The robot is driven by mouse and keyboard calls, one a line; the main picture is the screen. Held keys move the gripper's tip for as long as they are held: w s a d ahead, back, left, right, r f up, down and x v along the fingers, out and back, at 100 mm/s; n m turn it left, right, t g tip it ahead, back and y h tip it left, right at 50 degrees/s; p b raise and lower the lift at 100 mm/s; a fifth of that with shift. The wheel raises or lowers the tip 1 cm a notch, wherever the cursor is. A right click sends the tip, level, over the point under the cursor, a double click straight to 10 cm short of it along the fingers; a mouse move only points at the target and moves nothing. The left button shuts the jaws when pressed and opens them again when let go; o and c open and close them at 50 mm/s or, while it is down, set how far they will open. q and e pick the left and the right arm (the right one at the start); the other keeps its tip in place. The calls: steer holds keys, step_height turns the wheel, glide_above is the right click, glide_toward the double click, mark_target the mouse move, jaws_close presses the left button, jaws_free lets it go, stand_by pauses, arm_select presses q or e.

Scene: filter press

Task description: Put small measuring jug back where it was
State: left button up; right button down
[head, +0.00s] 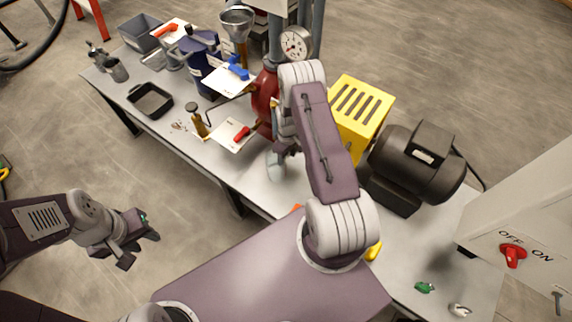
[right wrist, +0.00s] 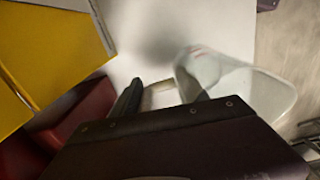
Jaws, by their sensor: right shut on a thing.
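The small measuring jug (right wrist: 245,82) is clear and lies at the right of the right wrist view, tilted in the picture. In the head view its pale clear body (head: 276,164) shows over the bench beside the red pump. My right gripper (right wrist: 162,97) is shut on a part of the jug at its left side, probably the handle; in the head view my arm mostly hides this gripper. I cannot tell whether the jug touches the bench. My left gripper (head: 138,240) is open and empty, away from the bench at the left.
On the grey bench (head: 215,175) stand a red pump body (head: 264,98), a yellow slotted guard (head: 361,108) and a black motor (head: 425,165). A black tray (head: 150,101), a brass oiler (head: 198,122) and cards (head: 229,137) lie left. A switch panel (head: 535,225) stands at right.

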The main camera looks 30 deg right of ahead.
steer(key=shift+f, duration=2)
steer(key=shift+f+b, duration=0.2)
steer(key=shift+b, duration=0.1)
steer(key=c, duration=0.6)
jaws_free()
steer(key=shift+r, duration=0.15)
steer(key=s+a+r+m, duration=0.1)
steer(key=s+a+r, duration=0.15)
steer(key=r, duration=0.85)
steer(key=s+a+r+m, duration=0.1)
steer(key=a+r, duration=0.3)
steer(key=r, duration=0.7)
steer(key=s+a+r+m, duration=0.1)
steer(key=s+a+r, duration=0.2)
steer(key=s, duration=0.2)
steer(key=s+a+r+m+t, duration=0.1)
steer(key=s+a+r, duration=0.3)
steer(key=s, duration=0.2)
steer(key=shift+s+r+p, duration=0.15)
steer(key=shift+r+p, duration=0.05)
steer(key=shift+p, duration=0.1)
